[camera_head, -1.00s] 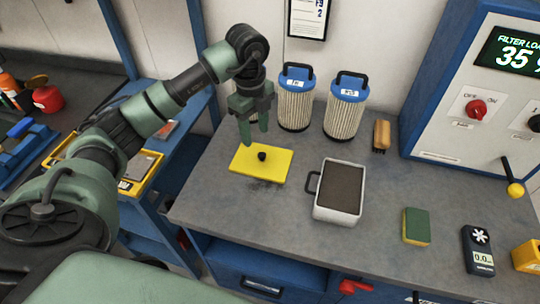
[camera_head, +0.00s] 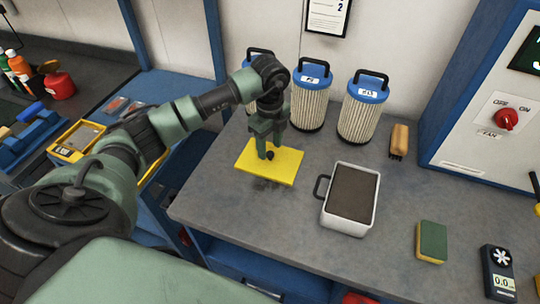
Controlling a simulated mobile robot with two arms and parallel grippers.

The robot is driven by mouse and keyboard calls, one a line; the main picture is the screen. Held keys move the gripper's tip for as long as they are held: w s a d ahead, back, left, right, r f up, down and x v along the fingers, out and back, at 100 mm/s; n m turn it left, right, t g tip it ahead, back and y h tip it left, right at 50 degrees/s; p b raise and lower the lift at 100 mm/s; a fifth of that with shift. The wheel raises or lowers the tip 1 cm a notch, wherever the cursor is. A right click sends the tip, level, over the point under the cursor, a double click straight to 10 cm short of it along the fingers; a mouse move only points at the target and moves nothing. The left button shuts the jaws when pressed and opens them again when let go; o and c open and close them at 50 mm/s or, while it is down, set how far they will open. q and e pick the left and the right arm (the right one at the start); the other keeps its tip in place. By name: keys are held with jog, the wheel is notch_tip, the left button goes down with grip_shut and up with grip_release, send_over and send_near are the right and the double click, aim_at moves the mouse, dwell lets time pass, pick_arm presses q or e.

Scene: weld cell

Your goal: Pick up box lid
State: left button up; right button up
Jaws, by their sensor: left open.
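The box lid is a flat yellow plate (camera_head: 284,172) with a small black knob (camera_head: 270,155) near its middle. It lies on the grey workbench at the left. My left gripper (camera_head: 267,152) points down over the lid, its fingers open around or just beside the knob. I cannot tell whether the fingers touch it. The white box (camera_head: 346,222) with a side handle and dark contents stands open to the right of the lid. My right gripper is not in view.
Two blue-capped filters (camera_head: 311,96) and (camera_head: 362,108) stand behind the lid, with another partly hidden behind my arm. A brush (camera_head: 399,140), a green and yellow sponge (camera_head: 432,241) and a meter (camera_head: 499,272) lie to the right. The bench (camera_head: 230,225) in front of the lid is clear.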

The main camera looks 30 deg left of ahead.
pick_arm(q)
notch_tip(320, 180, down, 2)
jog(key=shift+w+f, duration=0.15)
jog(key=shift+f, duration=0.1)
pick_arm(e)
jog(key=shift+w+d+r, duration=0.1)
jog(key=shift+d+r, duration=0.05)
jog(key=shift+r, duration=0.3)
pick_arm(q)
grip_shut()
jog(key=shift+r, duration=0.1)
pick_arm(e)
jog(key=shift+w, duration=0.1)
